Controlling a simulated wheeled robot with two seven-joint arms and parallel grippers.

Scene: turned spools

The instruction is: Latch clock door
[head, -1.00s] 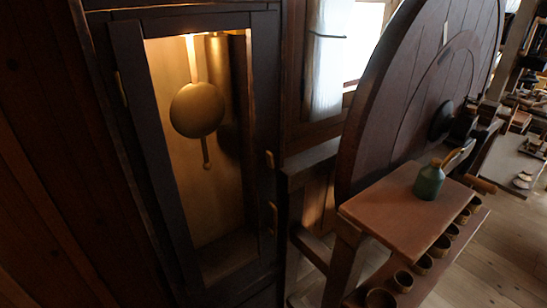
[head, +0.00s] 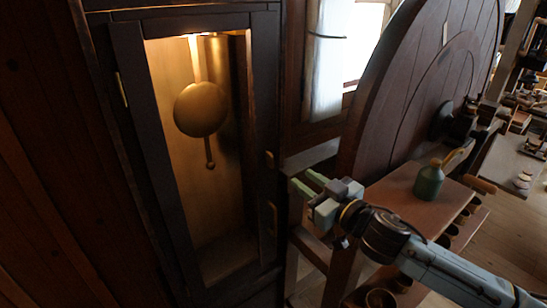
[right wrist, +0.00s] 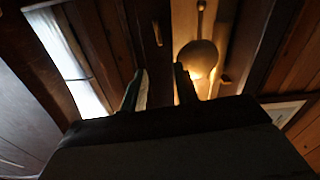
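The clock door (head: 158,150) is a dark wooden frame on the tall clock case, around a lit opening. It looks closed or nearly so; I cannot tell if it sits flush. A small brass latch piece (head: 269,160) is at its right side, with a brass handle (head: 272,216) below. A brass pendulum (head: 201,109) hangs inside; it also shows in the right wrist view (right wrist: 197,57). My right gripper (head: 300,182) is open and empty, right of the latch and apart from it. Its two fingers (right wrist: 160,82) point toward the clock. My left gripper is out of view.
A large dark wooden wheel (head: 400,100) stands to the right. Beside it, a wooden shelf (head: 395,198) carries a green bottle (head: 429,182), with several small cups below, near my right arm. A bright window (head: 328,60) is behind. Open floor lies at lower right.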

